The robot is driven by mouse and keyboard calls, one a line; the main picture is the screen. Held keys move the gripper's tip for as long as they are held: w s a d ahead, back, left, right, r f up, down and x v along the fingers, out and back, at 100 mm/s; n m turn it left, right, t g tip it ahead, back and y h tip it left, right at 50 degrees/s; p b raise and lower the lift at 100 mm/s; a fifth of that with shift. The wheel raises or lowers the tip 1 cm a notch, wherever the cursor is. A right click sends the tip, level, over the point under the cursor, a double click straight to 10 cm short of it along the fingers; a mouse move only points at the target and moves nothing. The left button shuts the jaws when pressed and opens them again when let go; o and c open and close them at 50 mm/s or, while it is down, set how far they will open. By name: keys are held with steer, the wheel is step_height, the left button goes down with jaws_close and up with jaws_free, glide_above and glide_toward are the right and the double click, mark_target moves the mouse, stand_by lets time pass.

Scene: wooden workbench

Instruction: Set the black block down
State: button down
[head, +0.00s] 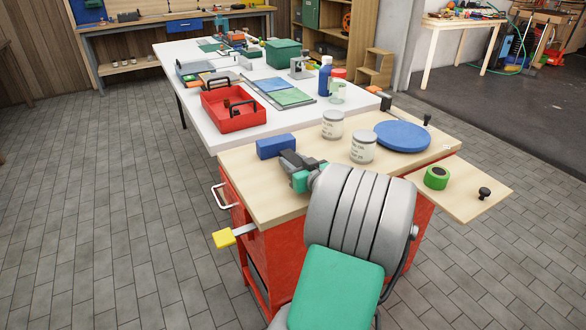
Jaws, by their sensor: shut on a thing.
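My gripper (300,161) is at the left part of the wooden bench top (262,203), beside a blue block (276,147). It is shut on a dark thing at its fingertips, which I take to be the black block. The dark thing blends with the dark fingers, so its outline is unclear. My arm hides part of the bench top below and to the right. I cannot tell whether the held thing touches the bench top.
Two white labelled jars (333,125) and a blue round disc (402,136) stand right of my gripper. A green roll (437,178) lies on a side board (468,190). A red tray (233,108) sits on the white table behind. Bare wood lies at the bench's front left.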

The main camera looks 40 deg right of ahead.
steer(key=shift+f, duration=0.65)
steer(key=shift+f, duration=0.2)
steer(key=c, duration=0.9)
jaws_free()
